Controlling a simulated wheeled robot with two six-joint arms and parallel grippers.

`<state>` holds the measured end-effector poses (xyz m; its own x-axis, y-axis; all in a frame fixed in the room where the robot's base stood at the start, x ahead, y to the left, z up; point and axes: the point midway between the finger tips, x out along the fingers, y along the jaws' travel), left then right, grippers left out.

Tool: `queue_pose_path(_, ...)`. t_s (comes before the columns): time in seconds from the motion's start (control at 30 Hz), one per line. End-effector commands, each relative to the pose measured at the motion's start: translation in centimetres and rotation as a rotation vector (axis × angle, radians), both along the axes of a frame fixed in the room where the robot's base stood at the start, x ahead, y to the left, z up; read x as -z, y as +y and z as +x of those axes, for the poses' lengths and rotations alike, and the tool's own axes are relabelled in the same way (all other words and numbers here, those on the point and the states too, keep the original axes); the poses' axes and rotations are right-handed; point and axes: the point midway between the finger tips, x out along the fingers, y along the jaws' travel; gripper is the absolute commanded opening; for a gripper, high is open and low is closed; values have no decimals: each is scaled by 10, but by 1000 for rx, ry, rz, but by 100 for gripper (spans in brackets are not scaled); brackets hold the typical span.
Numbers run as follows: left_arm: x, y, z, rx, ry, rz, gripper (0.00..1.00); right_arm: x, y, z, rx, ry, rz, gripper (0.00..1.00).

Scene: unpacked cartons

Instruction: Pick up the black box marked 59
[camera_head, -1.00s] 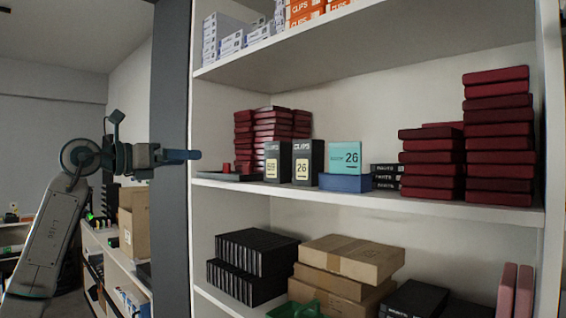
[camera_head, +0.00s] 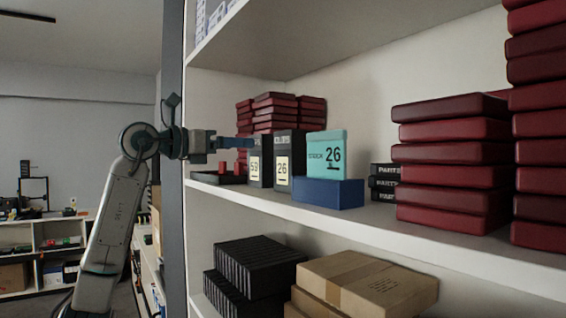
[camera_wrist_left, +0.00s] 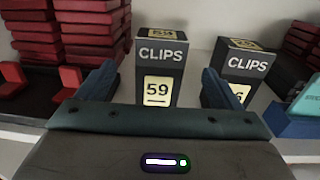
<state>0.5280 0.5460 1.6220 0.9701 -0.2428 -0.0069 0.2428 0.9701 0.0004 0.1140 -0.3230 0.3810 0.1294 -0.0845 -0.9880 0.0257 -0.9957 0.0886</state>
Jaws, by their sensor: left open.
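The black box marked 59 (camera_head: 261,168) stands upright on the middle shelf, with a pale label on its front. In the left wrist view the box (camera_wrist_left: 160,62) reads CLIPS and appears centred between my fingers. My left gripper (camera_head: 240,142) is open and level with the box's upper part; in the left wrist view the gripper (camera_wrist_left: 158,85) shows a finger to each side of it. I cannot tell whether the fingertips reach past its front face. The gripper's body hides the box's lower part there. My right gripper is not in view.
A similar black box marked 26 (camera_head: 290,160) stands close on the right. Beyond it a teal box marked 26 (camera_head: 326,155) sits at a blue box (camera_head: 328,193). Dark red stacks (camera_head: 275,112) are behind, and a dark tray (camera_head: 216,178) with small red pieces is left.

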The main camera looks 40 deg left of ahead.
Motion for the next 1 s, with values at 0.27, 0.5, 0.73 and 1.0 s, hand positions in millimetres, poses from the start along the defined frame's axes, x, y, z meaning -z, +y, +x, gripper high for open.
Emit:
queue_pose_path(0.27, -3, -11, 41, 4, 1, -2, 87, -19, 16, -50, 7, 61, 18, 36)
queue_pose_path(0.5, -6, -16, 59, 4, 2, -3, 87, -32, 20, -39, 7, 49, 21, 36)
queue_pose_path(0.73, -8, -24, 89, 4, 2, -3, 87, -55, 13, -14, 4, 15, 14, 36)
queue_pose_path(1.0, -4, -25, 97, 1, 0, -1, 87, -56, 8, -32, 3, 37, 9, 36)
